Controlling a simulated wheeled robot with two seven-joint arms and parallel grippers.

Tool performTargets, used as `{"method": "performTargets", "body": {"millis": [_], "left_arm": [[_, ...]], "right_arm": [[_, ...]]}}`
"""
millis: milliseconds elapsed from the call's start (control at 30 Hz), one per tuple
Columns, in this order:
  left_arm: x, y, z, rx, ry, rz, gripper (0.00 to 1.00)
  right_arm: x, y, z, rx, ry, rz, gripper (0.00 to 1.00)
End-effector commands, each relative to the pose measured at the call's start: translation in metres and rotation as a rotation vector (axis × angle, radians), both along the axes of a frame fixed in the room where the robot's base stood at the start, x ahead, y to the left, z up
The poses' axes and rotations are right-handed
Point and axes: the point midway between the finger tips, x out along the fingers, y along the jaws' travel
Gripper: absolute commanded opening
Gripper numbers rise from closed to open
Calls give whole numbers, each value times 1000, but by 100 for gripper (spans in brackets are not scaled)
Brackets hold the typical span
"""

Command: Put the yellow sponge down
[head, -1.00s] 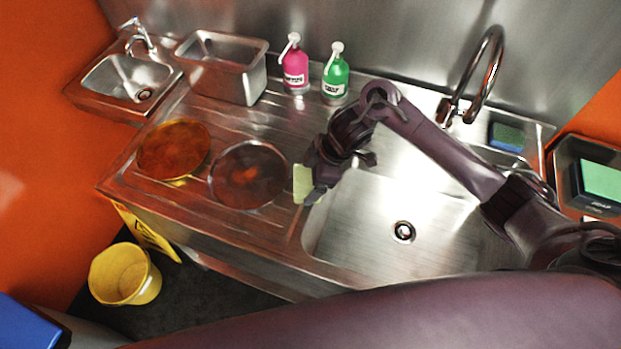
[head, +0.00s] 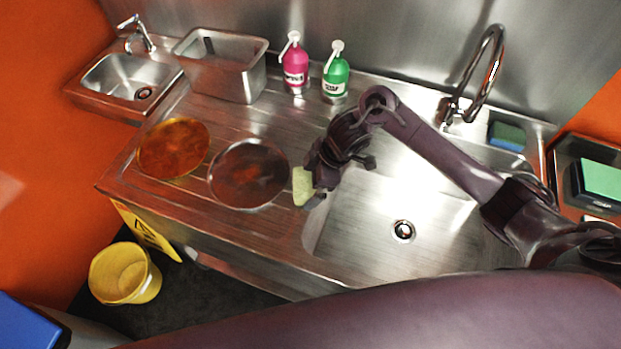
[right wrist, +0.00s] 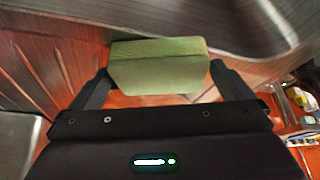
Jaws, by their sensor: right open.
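The yellow sponge (head: 301,187) is a pale yellow-green block at the right end of the ribbed steel drainboard (head: 235,125), close to the left rim of the sink basin. My right gripper (head: 311,184) is right at the sponge, its arm reaching in from the right. In the right wrist view the sponge (right wrist: 158,76) lies between the tips of the open right gripper (right wrist: 160,88), one finger on each side. Its underside is hidden, so I cannot tell how fully it rests on the steel. My left gripper is not in view.
An orange-brown round pan (head: 173,147) and a darker one (head: 248,174) lie left of the sponge. Pink (head: 295,68) and green (head: 335,77) bottles and a steel container (head: 222,68) stand behind. The sink basin (head: 370,235) is empty. A blue-green sponge (head: 507,135) lies at its back right.

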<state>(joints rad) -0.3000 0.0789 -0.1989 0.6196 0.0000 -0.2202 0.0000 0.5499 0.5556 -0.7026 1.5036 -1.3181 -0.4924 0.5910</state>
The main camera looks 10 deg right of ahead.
Motion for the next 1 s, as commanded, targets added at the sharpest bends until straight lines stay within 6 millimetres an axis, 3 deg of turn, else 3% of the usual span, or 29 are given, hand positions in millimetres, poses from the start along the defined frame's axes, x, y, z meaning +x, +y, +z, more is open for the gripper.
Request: {"method": "performTargets", "body": {"millis": [167,367,600,800,1000], "left_arm": [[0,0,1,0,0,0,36],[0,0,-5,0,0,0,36],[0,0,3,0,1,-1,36],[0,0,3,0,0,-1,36],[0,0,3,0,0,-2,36]], "right_arm": [[1,-4,15,0,-5,0,100],[-2,-21,53,-3,-9,0,100],[-7,-41,99,-5,-5,-1,100],[-9,-48,115,-2,-2,-1,100],[-10,-48,117,0,0,0,100]]}}
